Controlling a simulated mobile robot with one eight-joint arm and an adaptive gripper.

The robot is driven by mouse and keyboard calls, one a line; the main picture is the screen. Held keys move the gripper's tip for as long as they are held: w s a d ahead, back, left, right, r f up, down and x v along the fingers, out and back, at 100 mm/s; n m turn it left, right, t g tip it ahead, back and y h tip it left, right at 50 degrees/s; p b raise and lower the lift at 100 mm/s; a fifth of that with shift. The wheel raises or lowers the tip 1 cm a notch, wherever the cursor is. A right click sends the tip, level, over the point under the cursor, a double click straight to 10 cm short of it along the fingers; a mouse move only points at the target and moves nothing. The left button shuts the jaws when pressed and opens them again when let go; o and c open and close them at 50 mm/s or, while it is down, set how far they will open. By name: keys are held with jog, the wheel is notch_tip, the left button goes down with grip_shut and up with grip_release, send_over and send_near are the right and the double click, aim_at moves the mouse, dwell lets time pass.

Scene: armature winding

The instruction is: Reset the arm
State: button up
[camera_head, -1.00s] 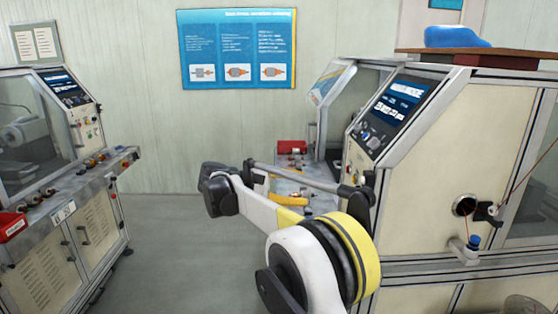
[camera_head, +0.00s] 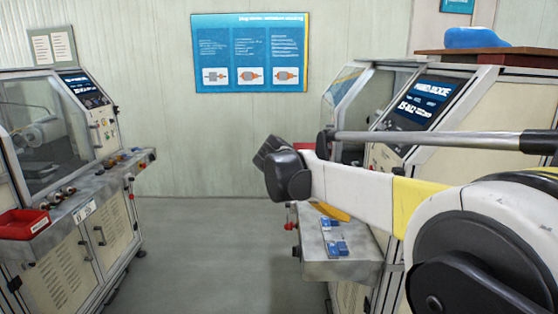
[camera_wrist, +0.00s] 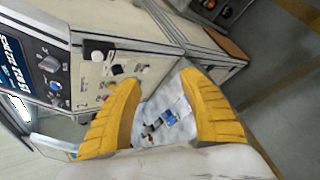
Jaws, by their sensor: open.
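My arm stretches from the lower right toward the middle of the head view, in front of the right-hand machine. Its dark end (camera_head: 285,172) shows there, but the fingers cannot be made out. In the wrist view the two yellow fingers of my gripper (camera_wrist: 165,110) stand wide apart with nothing between them. Behind the gap, some way off, lies the machine's grey shelf (camera_wrist: 168,96) with small blue parts (camera_wrist: 168,117) on it.
The right-hand machine (camera_head: 470,120) stands close to my arm. Another machine (camera_head: 60,200) with a red bin (camera_head: 24,224) stands at left. Grey floor (camera_head: 215,250) lies clear between them.

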jog(key=s+d+f+m+y+b, duration=0.1)
jog(key=s+d+f+m+y, duration=0.15)
jog(key=s, duration=0.55)
jog(key=s+d+f+m+y+b, duration=0.1)
jog(key=s+d+f+y+b, duration=0.15)
jog(key=s, duration=0.55)
jog(key=s+a+f+m+t+y, duration=0.1)
jog(key=s+f+m+y, duration=0.1)
jog(key=s+f, duration=0.4)
jog(key=s+a+f+m+t+y+b, duration=0.1)
jog(key=s+a+f+m+t+y, duration=0.1)
jog(key=s+f+m, duration=0.2)
jog(key=s+f, duration=0.2)
jog(key=s, duration=0.2)
jog(key=shift+s+a+y, duration=0.3)
jog(key=shift+s, duration=0.05)
